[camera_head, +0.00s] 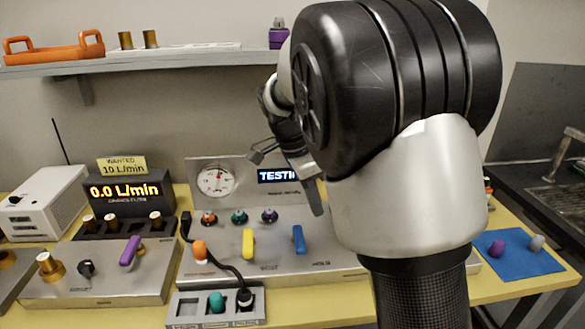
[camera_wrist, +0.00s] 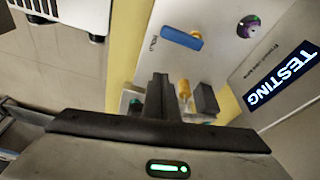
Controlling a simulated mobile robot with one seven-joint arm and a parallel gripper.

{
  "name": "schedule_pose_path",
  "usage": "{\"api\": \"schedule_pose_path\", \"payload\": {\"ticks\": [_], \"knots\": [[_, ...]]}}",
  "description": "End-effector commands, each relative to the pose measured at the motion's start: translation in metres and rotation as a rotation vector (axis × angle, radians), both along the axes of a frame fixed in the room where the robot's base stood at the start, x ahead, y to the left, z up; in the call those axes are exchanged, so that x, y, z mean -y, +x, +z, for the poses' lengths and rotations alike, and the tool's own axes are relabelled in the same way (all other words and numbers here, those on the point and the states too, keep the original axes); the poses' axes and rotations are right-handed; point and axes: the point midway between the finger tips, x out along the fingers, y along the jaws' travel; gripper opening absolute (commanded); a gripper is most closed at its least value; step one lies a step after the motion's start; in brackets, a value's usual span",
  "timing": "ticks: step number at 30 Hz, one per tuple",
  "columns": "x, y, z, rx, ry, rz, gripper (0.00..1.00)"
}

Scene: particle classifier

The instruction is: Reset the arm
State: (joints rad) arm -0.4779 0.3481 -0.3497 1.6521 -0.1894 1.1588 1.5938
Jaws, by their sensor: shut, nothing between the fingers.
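My arm fills the right middle of the head view. My gripper (camera_head: 289,165) hangs above the silver control panel (camera_head: 290,262), in front of the gauge panel with the lit display reading TESTI, cut off by the arm. In the wrist view my gripper's dark fingers (camera_wrist: 158,95) are together with nothing between them. The gripper touches none of these that I can make out.
On the yellow bench stand a flow meter (camera_head: 128,190) reading 0.0 L/min, a white box (camera_head: 42,203) and a blue mat (camera_head: 517,252) with two small pieces. A black cable crosses the panel to a small socket box (camera_head: 188,309). A shelf (camera_head: 190,61) runs above; a sink is at right.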

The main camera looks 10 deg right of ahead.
Motion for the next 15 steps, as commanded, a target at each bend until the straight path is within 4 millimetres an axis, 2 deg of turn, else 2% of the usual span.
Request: {"api": "schedule_pose_path", "payload": {"ticks": [3,9,12,15], "knots": [[0.013,-0.035,0.027,0.005,0.085,0.173,0.00],[0.025,-0.112,0.063,0.066,0.154,0.604,0.00],[0.026,-0.147,0.071,0.107,0.131,0.805,0.00],[0.027,-0.174,0.073,0.137,0.086,0.965,0.00]]}}
